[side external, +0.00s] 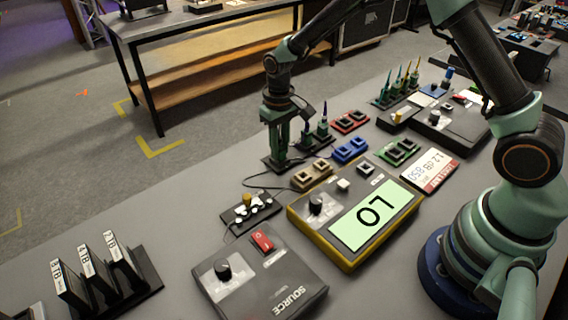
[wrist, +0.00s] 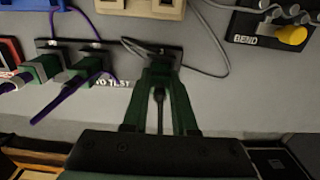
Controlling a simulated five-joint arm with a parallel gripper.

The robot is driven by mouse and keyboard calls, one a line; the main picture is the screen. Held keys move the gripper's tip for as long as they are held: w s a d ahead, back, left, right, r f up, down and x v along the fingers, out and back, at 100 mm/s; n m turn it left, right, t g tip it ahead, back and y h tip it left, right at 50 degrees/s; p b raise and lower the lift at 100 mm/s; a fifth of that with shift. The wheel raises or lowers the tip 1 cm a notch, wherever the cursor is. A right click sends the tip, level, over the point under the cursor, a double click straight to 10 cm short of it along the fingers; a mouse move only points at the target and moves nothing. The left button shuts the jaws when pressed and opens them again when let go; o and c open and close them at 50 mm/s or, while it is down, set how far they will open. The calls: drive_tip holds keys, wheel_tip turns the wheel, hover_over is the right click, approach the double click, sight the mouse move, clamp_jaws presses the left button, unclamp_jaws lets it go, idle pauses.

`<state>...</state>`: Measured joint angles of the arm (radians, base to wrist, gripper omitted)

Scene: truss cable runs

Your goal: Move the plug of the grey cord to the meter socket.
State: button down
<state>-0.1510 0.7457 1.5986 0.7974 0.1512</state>
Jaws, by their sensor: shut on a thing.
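My gripper (side external: 279,152) points down over a black base strip behind the yellow-edged meter (side external: 350,212). In the wrist view my gripper (wrist: 159,68) is shut on a dark plug (wrist: 158,96), which is mostly hidden between the green fingers. The plug is low at the strip; I cannot tell whether it is seated or just clear of it. The grey cord (wrist: 216,73) loops right from beside the fingertips and up toward the tan block; it also shows in the side view (side external: 262,187). The meter reads "LO". I cannot tell which opening is the meter socket.
Two plugs with purple cords (wrist: 62,68) stand close on the left in the wrist view, by a "NO TEST" label. A tan two-hole block (side external: 311,173) and a blue one (side external: 350,150) stand nearby. The BEND panel (side external: 250,212) and SOURCE box (side external: 260,278) are in front.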

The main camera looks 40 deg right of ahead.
drive_tip(key=shift+r, duration=0.1)
drive_tip(key=shift+r, duration=2.1)
drive_tip(key=shift+s+d+r, duration=0.1)
drive_tip(key=shift+d+r, duration=0.05)
drive_tip(key=shift+r, duration=0.05)
drive_tip(key=s+d+r, duration=0.3)
drive_tip(key=s+d, duration=0.2)
drive_tip(key=s, duration=0.4)
drive_tip(key=s+d+r, duration=0.2)
drive_tip(key=s+d, duration=0.4)
drive_tip(key=s, duration=0.2)
drive_tip(key=shift+s+a+f, duration=0.15)
drive_tip(key=shift+f, duration=2.5)
drive_tip(key=shift+f, duration=0.85)
